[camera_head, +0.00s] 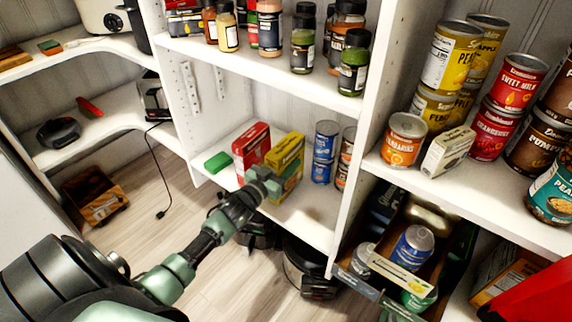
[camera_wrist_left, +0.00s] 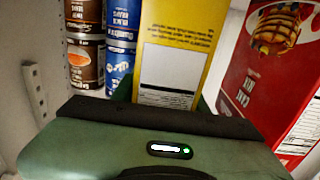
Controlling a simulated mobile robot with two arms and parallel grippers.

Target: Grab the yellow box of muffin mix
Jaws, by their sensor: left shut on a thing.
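The yellow box of muffin mix (camera_head: 286,165) stands on the middle shelf, beside a red box (camera_head: 252,150). My left gripper (camera_head: 265,182) is at the front of the yellow box and shut on it. In the left wrist view the yellow box (camera_wrist_left: 178,55) rises straight out from between the jaws, its printed panel facing the camera. The fingertips are hidden behind the gripper body (camera_wrist_left: 150,150). The red box (camera_wrist_left: 270,60) stands close beside it in that view. My right gripper is not in view.
Spice jars (camera_head: 303,40) line the shelf above. A dark pot (camera_head: 308,268) stands below. A shelf divider (camera_head: 352,170) bounds the right side.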

